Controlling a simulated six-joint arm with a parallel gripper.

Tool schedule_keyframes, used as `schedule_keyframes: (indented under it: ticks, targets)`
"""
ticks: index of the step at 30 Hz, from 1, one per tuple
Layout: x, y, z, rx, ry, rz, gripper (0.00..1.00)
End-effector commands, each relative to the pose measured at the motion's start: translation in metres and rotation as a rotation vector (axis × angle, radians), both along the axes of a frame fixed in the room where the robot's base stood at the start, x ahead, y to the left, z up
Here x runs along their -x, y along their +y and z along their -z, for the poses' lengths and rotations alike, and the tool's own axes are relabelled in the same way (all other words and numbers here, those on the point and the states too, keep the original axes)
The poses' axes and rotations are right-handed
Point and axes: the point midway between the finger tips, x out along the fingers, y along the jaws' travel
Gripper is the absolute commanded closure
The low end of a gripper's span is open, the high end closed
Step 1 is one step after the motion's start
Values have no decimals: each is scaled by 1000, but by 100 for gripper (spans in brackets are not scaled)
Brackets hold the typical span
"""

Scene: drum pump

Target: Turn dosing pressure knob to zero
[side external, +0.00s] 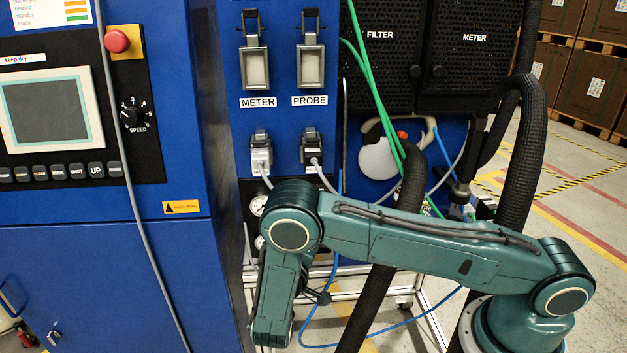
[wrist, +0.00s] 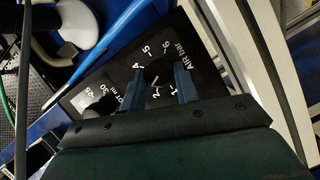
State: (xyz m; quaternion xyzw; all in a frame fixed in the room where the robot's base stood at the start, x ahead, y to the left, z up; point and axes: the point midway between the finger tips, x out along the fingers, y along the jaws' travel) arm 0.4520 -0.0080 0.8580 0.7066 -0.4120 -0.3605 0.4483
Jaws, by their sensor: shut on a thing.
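The pressure knob (wrist: 158,71) is a dark round knob on a black panel in the wrist view. A scale of white numbers up to 6 and the words "AIR bar" surround it. My gripper (wrist: 160,84) has one blue-grey finger on each side of this knob and is shut on it. The fingers and gripper body hide part of the scale, and I cannot read the setting surely. In the side external view my arm reaches down in front of the blue machine; the fingers and this knob are not visible there.
A second dark knob (wrist: 105,100) with its own scale sits just left of my gripper in the wrist view. A blue hose (wrist: 110,35) runs close by. Black hoses (side external: 377,300) and green cables (side external: 378,100) hang near my arm.

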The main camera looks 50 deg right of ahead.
Motion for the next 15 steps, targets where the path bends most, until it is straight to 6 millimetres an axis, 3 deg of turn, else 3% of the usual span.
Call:
schedule_keyframes:
  ticks: [15]
  targets:
    - [-1,0,0,29,26,-2,92]
